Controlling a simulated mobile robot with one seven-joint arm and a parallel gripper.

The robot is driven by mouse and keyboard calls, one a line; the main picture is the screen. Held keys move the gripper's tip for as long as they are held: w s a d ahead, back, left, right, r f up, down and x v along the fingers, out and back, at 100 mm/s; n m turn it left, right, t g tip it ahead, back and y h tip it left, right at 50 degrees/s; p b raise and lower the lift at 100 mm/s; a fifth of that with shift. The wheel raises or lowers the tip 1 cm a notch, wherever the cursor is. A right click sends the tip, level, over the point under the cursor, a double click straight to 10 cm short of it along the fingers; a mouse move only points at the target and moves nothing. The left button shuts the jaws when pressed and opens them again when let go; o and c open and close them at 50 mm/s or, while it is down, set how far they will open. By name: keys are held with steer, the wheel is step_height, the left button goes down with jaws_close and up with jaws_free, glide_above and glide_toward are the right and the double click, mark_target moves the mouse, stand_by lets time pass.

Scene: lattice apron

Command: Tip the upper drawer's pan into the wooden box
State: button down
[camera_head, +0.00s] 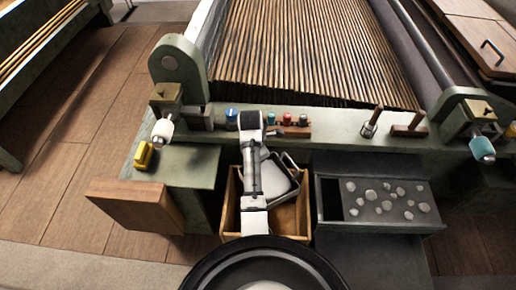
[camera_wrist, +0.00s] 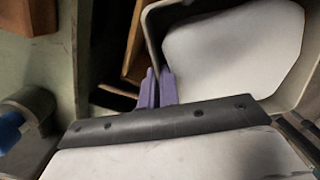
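My gripper (camera_wrist: 156,88) shows its purple fingers close together on the rim of a grey pan (camera_wrist: 150,35) in the wrist view. The pan has a pale inside or contents; I cannot tell which. In the head view the pan (camera_head: 288,165) is partly behind my arm, tilted, over the open wooden box (camera_head: 304,214). The fingertips are hidden there. The box's inside is mostly hidden by my arm and the pan. Right of the box, an open dark drawer (camera_head: 328,200) holds several pale stones on a dark surface.
A green bench rail (camera_head: 345,135) carries several small coloured knobs and pegs behind the box. A wooden block or drawer front (camera_head: 135,205) juts out at left, below a yellow item (camera_head: 143,156). Slatted lattice (camera_head: 300,50) lies beyond. Floor at left is clear.

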steer(key=h, duration=0.1)
steer(key=t+h, duration=0.1)
steer(key=shift+s+a+f+t+h, duration=0.3)
steer(key=shift+s+a+f, duration=0.05)
steer(key=t+h, duration=0.1)
steer(key=f+t+h, duration=0.1)
steer(key=h, duration=0.1)
steer(key=t+h, duration=0.1)
steer(key=shift+s+a+f+h, duration=0.2)
steer(key=shift+a+f+h, duration=0.1)
steer(key=shift+a+f, duration=0.1)
steer(key=t+h+b, duration=0.2)
steer(key=h+b, duration=0.1)
steer(key=shift+a+f+h, duration=0.15)
steer(key=shift+f+h, duration=0.15)
steer(key=shift+f, duration=0.1)
steer(key=shift+s+a+r+t+h+b, duration=0.1)
steer(key=shift+r+t+h+b, duration=0.05)
steer(key=shift+t+h+b, duration=0.45)
steer(key=shift+r+p, duration=0.15)
steer(key=shift+p, duration=0.15)
stand_by(1.0)
